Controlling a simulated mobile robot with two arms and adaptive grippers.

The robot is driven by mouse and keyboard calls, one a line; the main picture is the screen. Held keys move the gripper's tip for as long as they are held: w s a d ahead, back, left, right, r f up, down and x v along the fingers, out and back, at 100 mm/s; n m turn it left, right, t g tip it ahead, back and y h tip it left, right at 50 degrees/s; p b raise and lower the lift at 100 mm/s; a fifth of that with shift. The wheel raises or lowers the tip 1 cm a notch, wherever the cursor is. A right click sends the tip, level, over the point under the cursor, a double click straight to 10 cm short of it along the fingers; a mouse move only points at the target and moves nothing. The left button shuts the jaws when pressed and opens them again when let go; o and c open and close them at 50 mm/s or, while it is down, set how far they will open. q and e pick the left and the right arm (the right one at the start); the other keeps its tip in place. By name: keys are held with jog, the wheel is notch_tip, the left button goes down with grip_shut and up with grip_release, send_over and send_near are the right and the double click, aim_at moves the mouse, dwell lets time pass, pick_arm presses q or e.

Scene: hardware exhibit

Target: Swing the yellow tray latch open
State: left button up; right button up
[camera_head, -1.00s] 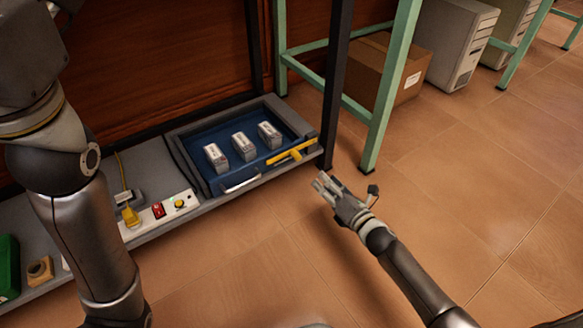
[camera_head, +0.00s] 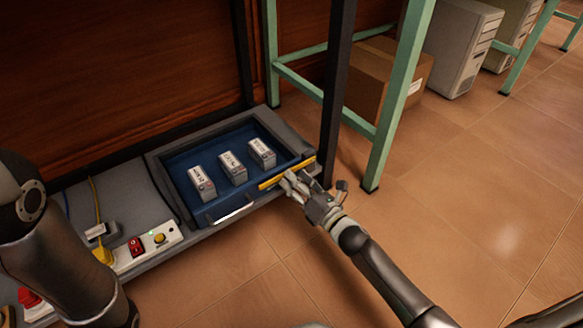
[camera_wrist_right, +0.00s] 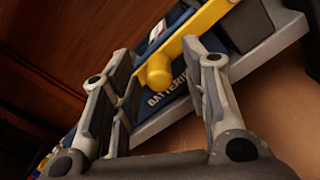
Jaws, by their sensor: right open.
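The yellow latch (camera_head: 303,164) is a bar along the front edge of the blue tray (camera_head: 180,160). In the right wrist view the latch (camera_wrist_right: 205,20) has a round yellow knob (camera_wrist_right: 159,70) sticking out. My right gripper (camera_head: 288,180) is at the latch, in front of the tray's right side. In the right wrist view its open fingers (camera_wrist_right: 156,58) stand on either side of the knob. I cannot tell whether they touch it. Part of the latch is hidden behind the fingers in the head view. My left gripper is out of view; only my left arm shows.
Several small white battery boxes (camera_head: 232,168) stand in the tray. A panel with a red switch (camera_head: 135,246) and a yellow plug (camera_head: 102,256) lie to the left. A black post (camera_head: 337,90) and green table leg (camera_head: 400,95) rise behind the right gripper. The floor (camera_head: 470,190) at right is clear.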

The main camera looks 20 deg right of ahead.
jog(key=shift+w+a, duration=0.2)
jog(key=shift+w, duration=0.3)
grip_shut()
